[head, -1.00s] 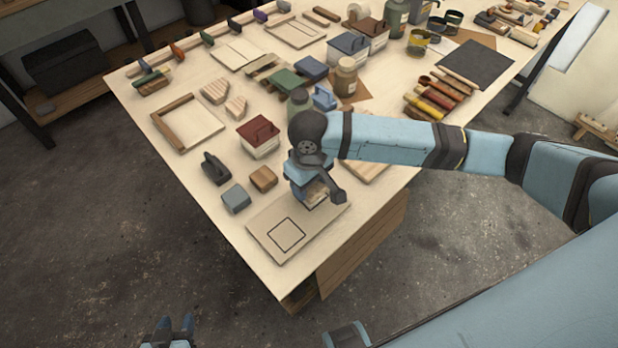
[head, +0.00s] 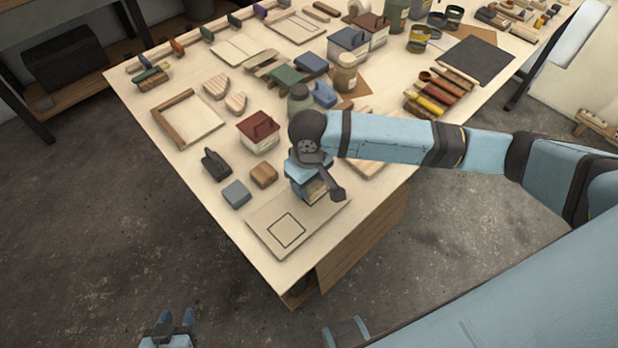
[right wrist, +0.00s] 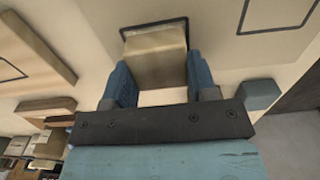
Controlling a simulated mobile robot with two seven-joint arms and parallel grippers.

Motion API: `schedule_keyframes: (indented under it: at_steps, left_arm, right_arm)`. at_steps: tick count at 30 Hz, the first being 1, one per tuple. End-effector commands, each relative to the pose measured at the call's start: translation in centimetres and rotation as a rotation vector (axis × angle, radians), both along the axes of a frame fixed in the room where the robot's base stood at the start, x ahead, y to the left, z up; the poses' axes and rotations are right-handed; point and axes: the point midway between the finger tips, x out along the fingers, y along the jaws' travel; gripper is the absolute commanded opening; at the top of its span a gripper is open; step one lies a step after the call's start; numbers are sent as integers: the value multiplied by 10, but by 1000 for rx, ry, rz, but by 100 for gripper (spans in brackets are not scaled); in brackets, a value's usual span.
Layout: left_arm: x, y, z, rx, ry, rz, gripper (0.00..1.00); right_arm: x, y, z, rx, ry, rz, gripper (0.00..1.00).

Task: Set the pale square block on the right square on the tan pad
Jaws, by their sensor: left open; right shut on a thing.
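My right gripper (head: 316,190) is shut on the pale square block (right wrist: 155,57), which shows between its blue fingers in the right wrist view. The block is over one outlined square of the tan pad (head: 262,222); dark outline edges show around the block's far end. I cannot tell whether the block touches the pad. In the head view the gripper hides that square and most of the block. The pad's other square (head: 286,230) is empty, and it also shows in the right wrist view (right wrist: 276,14). My left gripper (head: 170,330) is open and empty, off the table.
A grey-blue block (head: 236,194) and a brown wooden block (head: 263,175) stand just behind the pad. A dark handled tool (head: 215,165) and a red-lidded box (head: 259,134) are further back. The table edge runs close to the pad's front.

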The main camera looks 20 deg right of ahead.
Motion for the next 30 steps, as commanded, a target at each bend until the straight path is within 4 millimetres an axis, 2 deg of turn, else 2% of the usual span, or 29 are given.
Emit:
schedule_keyframes:
  at_steps: [15, 29, 30]
  left_arm:
    - [0, 0, 11, 0, 1, -1, 43]
    - [0, 0, 11, 0, 1, -1, 43]
    - [0, 0, 11, 0, 1, -1, 43]
  right_arm:
    - [0, 0, 0, 0, 1, 0, 30]
    - [0, 0, -1, 0, 0, 1, 30]
    - [0, 0, -1, 0, 0, 1, 57]
